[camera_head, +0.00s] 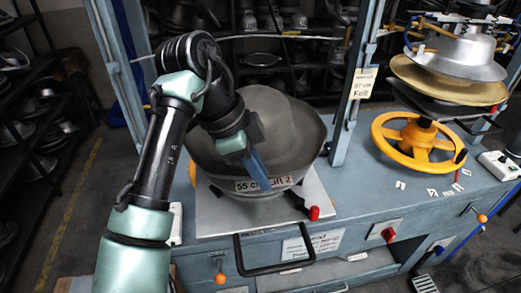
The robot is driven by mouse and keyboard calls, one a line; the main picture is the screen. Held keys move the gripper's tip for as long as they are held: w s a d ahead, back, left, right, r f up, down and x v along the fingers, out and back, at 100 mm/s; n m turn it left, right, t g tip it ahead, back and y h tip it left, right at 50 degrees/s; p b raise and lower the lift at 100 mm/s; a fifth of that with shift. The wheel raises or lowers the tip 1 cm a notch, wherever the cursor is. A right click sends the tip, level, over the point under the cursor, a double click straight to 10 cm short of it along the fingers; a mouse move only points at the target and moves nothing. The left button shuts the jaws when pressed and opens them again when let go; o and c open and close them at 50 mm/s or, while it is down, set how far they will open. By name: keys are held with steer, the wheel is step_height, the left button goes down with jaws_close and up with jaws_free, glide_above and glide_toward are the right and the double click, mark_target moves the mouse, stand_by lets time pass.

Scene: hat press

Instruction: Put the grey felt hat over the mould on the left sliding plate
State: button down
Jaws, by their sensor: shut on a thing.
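The grey felt hat (300,140) is in the middle of the head view, with its wide brim drooping around a rounded crown. It is directly above the mould (285,183), whose labelled front edge shows below the brim. I cannot tell whether the hat rests on the mould or is held just above it. The left sliding plate (215,222) is pale metal and lies under the mould. My gripper (262,178) has blue fingers and is shut on the near side of the hat's brim; the fingertips partly overlap the label.
A black plate handle (275,268) and a red-ended lever (314,213) are at the front. A blue post (352,95) stands right of the hat. Further right are a yellow handwheel (415,142) and a stacked metal mould (465,55). Shelves of moulds line the back and left.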

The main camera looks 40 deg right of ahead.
steer(key=c, duration=0.8)
jaws_free()
steer(key=shift+c, duration=0.2)
steer(key=shift+r, duration=0.1)
steer(key=v, duration=1.2)
steer(key=shift+r+b, duration=0.4)
